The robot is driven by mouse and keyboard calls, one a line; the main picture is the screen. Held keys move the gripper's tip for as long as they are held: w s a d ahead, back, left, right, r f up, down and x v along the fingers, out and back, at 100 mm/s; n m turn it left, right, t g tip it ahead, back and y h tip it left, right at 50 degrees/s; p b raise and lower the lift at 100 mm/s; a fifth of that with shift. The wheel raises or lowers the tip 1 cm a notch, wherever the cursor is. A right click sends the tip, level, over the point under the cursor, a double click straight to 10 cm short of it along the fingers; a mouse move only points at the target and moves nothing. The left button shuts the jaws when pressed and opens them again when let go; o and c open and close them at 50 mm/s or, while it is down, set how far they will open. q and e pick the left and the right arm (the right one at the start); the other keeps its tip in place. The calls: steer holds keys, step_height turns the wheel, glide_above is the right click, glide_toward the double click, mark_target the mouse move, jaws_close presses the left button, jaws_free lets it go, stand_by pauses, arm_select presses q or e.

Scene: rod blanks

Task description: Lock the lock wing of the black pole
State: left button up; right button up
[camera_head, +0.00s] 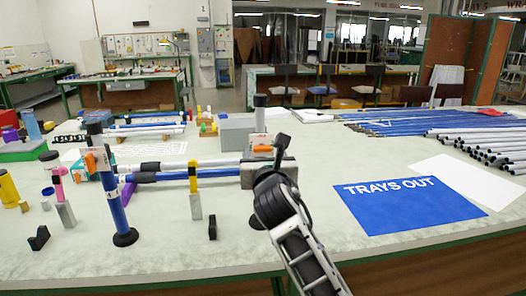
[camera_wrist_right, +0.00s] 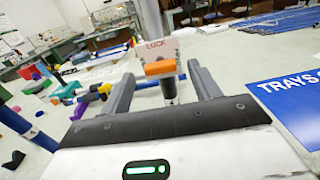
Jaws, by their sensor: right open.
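A pole with a black top (camera_head: 260,101) and a pale section below it stands upright just behind my right gripper. Its black foot (camera_head: 257,222) shows beneath the gripper. An orange lock wing (camera_wrist_right: 160,68) sits on this pole, below a pale tag marked LOCK (camera_wrist_right: 155,46); the wing also shows in the head view (camera_head: 262,149). My right gripper (camera_head: 268,162) is open. In the right wrist view its two fingers (camera_wrist_right: 161,78) stand on either side of the wing, with visible gaps. The gripper hides the pole's lower middle in the head view. My left gripper is not in view.
A blue pole (camera_head: 113,200) with an orange wing stands at left. Lying rods (camera_head: 190,165) cross behind. A blue TRAYS OUT sheet (camera_head: 400,208) lies flat at right.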

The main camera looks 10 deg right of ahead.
mark_target(262, 149)
steer(key=shift+w, duration=1.3)
steer(key=c, duration=1)
